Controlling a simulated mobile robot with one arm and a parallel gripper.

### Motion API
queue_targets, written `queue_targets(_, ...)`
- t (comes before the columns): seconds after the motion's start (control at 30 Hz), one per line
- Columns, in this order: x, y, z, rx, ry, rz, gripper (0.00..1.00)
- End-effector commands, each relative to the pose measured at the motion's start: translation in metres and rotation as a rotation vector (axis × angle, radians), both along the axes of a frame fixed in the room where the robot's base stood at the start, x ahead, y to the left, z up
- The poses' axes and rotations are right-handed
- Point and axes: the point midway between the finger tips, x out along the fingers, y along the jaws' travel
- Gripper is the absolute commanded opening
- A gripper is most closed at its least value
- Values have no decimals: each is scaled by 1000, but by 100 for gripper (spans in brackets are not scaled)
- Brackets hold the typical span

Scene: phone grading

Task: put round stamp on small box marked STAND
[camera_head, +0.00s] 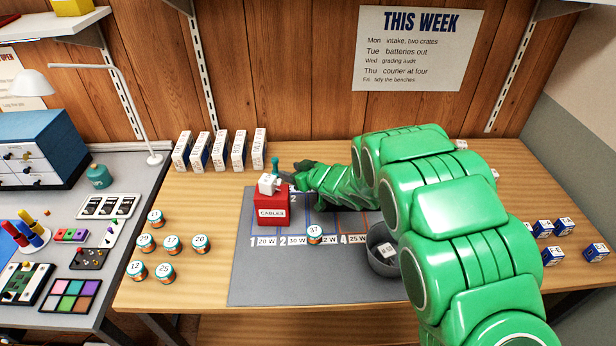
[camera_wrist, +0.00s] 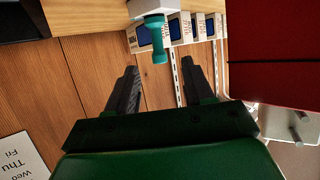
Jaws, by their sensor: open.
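The round stamp (camera_head: 275,164) is teal and shows behind the white plug on the red box. In the wrist view the stamp (camera_wrist: 157,40) stands in front of my jaws, its tip just ahead of the gap, apparently upright on a small white block (camera_wrist: 145,7). No marking is readable on that block, so I cannot tell whether it is the STAND box. In the head view its foot is hidden. My gripper (camera_head: 290,171) reaches left beside the stamp; in the wrist view the gripper (camera_wrist: 161,67) is open with nothing between its fingers.
A red box marked CABLES (camera_head: 272,213) stands close to my gripper with a white plug (camera_head: 268,184) on top. A grey mat (camera_head: 300,288) lies underneath, with a tin marked 37 (camera_head: 314,235) and a grey bin (camera_head: 381,264). White upright boxes (camera_head: 221,152) stand behind.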

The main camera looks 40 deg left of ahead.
Motion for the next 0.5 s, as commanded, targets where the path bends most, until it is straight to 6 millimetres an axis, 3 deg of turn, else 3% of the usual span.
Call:
queue_targets(0.33,3,-3,2,-3,-3,-6,52)
queue_targets(0.5,33,-26,15,-38,-29,-82,52)
